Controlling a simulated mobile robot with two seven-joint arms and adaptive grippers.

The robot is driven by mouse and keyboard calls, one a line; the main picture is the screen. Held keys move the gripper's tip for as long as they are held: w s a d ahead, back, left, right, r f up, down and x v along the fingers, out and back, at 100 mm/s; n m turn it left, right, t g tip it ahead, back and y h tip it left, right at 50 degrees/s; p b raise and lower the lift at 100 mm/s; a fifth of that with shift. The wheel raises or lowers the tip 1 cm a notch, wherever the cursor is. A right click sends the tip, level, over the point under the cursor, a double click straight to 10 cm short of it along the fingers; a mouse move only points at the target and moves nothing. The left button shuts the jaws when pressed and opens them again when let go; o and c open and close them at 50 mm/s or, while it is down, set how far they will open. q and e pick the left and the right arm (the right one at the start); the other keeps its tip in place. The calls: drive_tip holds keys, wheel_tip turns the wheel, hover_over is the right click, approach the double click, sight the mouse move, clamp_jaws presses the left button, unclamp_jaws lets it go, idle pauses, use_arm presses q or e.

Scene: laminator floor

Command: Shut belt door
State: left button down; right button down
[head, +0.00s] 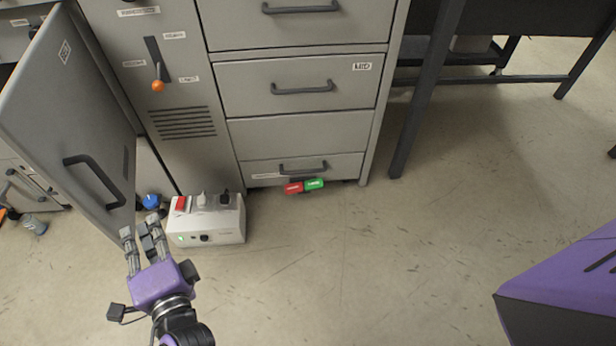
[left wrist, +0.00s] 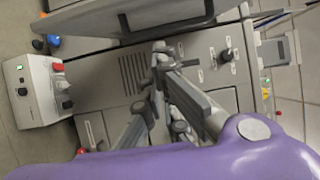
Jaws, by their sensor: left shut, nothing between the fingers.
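The belt door (head: 62,115) is a grey panel with a black bar handle (head: 95,182). It stands swung open at the left of the grey cabinet in the head view. My left gripper (head: 142,229) is shut and empty, near the lower free edge of the door and below its handle. I cannot tell whether the fingers touch the panel. In the left wrist view the shut fingers (left wrist: 160,60) show in front of the cabinet's vented panel. My right gripper is not in view.
A white control box (head: 207,222) with a red switch stands on the floor right of my left gripper. An orange-knobbed lever (head: 158,84) and drawers (head: 300,85) are on the cabinet.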

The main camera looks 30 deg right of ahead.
use_arm(q)
approach(115, 188)
drive_tip(key=w+d, duration=0.2)
drive_tip(key=w, duration=0.2)
drive_tip(key=a, duration=0.2)
drive_tip(key=shift+w+a, duration=0.35)
drive_tip(key=shift+a+p, duration=0.3)
drive_tip(key=shift+a, duration=0.4)
